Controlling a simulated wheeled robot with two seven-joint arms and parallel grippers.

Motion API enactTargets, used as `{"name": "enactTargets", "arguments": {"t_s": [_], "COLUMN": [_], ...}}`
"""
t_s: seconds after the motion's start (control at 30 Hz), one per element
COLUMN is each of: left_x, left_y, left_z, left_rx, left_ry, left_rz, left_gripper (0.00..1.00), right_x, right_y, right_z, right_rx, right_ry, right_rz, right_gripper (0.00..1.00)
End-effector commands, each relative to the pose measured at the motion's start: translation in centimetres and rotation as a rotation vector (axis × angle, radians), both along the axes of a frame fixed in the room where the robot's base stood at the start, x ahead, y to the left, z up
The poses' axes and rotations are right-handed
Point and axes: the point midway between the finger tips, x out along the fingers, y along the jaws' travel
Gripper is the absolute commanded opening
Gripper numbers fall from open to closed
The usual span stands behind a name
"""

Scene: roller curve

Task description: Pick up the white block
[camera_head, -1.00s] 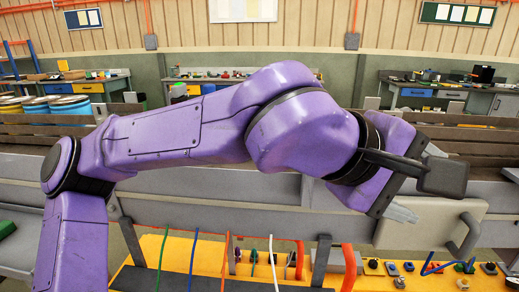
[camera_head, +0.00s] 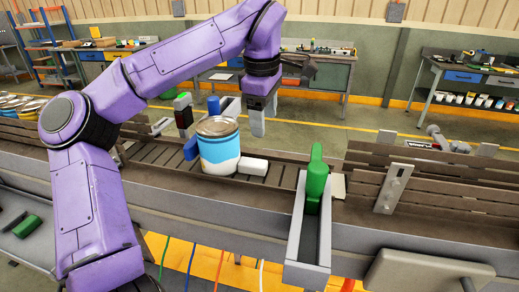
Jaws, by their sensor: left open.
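The white block (camera_head: 253,166) lies on the roller conveyor (camera_head: 285,172), just right of a blue and white can (camera_head: 218,146). I cannot tell whether the block touches the can. My left gripper (camera_head: 259,120) points down above and behind the block, with its purple arm arching in from the left. It is open and nothing shows between its fingers. My right gripper is out of view.
A green lever-like part (camera_head: 315,180) stands in a grey channel (camera_head: 307,250) right of the block. Slatted conveyor sides (camera_head: 440,190) run right. Workbenches stand far behind.

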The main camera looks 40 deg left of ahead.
Motion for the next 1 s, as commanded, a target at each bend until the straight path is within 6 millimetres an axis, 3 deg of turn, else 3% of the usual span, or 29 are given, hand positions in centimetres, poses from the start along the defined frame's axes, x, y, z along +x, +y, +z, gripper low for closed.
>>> {"name": "enactTargets", "arguments": {"t_s": [0.17, 0.3, 0.43, 0.73, 1.0], "left_x": [-2.5, -2.7, -2.7, -2.7, -2.7], "left_y": [-0.2, -0.1, 0.0, 0.4, 0.3], "left_z": [-0.9, -3.7, -5.3, -10.0, -10.7], "left_rx": [-0.097, -0.099, -0.099, -0.098, -0.096], "left_ry": [0.152, 0.158, 0.155, 0.154, 0.149], "left_rz": [0.137, 0.142, 0.145, 0.144, 0.144], "left_gripper": [0.67, 0.67, 0.67, 0.67, 0.67], "right_x": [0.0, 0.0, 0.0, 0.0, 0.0], "right_y": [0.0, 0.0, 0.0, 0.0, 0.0], "right_z": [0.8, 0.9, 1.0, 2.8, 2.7], "right_rx": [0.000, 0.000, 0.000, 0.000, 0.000], "right_ry": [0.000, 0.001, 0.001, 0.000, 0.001], "right_rz": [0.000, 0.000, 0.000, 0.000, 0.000], "right_gripper": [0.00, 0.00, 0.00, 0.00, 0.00]}}
